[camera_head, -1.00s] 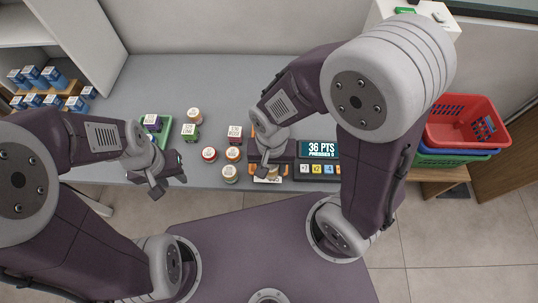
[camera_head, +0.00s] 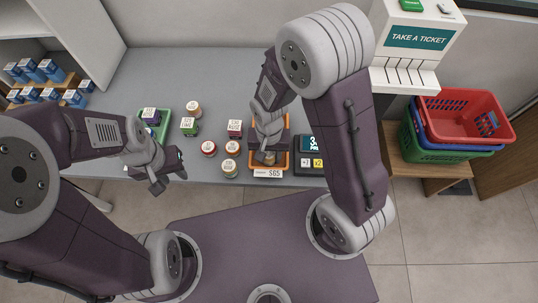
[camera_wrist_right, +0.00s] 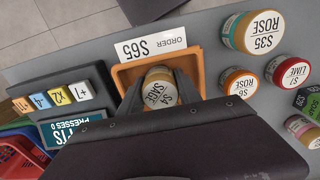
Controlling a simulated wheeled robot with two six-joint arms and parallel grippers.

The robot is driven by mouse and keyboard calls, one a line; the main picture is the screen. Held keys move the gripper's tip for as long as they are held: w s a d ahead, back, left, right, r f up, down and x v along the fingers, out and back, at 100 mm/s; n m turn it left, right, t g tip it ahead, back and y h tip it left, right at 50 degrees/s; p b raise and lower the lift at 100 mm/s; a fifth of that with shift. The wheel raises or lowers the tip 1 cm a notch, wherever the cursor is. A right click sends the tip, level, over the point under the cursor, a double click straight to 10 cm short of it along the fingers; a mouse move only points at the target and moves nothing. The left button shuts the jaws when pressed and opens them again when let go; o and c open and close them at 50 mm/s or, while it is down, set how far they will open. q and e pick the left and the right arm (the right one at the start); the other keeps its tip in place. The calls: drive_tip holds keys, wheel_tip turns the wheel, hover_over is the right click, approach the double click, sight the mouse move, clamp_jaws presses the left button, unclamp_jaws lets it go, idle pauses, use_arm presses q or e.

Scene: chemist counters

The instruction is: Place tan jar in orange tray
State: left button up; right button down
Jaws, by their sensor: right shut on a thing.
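The tan jar (camera_wrist_right: 160,90), its lid reading S4 SAGE, is between the fingers of my right gripper (camera_wrist_right: 160,84) in the right wrist view. It also shows as a small tan top in the head view (camera_head: 268,158). The jar is over or within the orange tray (camera_wrist_right: 124,74); whether it touches the tray floor I cannot tell. The tray's orange rim (camera_head: 287,161) shows around my right gripper in the head view, with the tray's far part hidden by it. My left gripper (camera_head: 168,181) is open and empty at the counter's front edge, near the green tray.
An ORDER S65 card (camera_wrist_right: 150,47) stands at the tray's front. A keypad display (camera_head: 314,160) is close on the right. A green tray (camera_head: 159,133) lies farther left. Stacked baskets (camera_head: 462,120) are far right.

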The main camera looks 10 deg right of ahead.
sight(269, 153)
drive_tip(key=c, duration=0.8)
unclamp_jaws()
drive_tip(key=shift+f, duration=0.15)
drive_tip(key=shift+c, duration=0.2)
drive_tip(key=shift+r, duration=0.35)
wheel_tip(269, 153, up, 12)
drive_tip(key=p, duration=0.2)
drive_tip(key=shift+f+p, duration=0.15)
drive_tip(key=shift+p, duration=0.25)
drive_tip(key=s+d+f+n+t, duration=0.1)
drive_tip(key=s+d+n, duration=0.2)
drive_tip(key=d, duration=0.5)
drive_tip(key=shift+s+d+f, duration=0.25)
drive_tip(key=shift+d+f, duration=0.05)
drive_tip(key=shift+d, duration=0.05)
drive_tip(key=shift+w, duration=0.1)
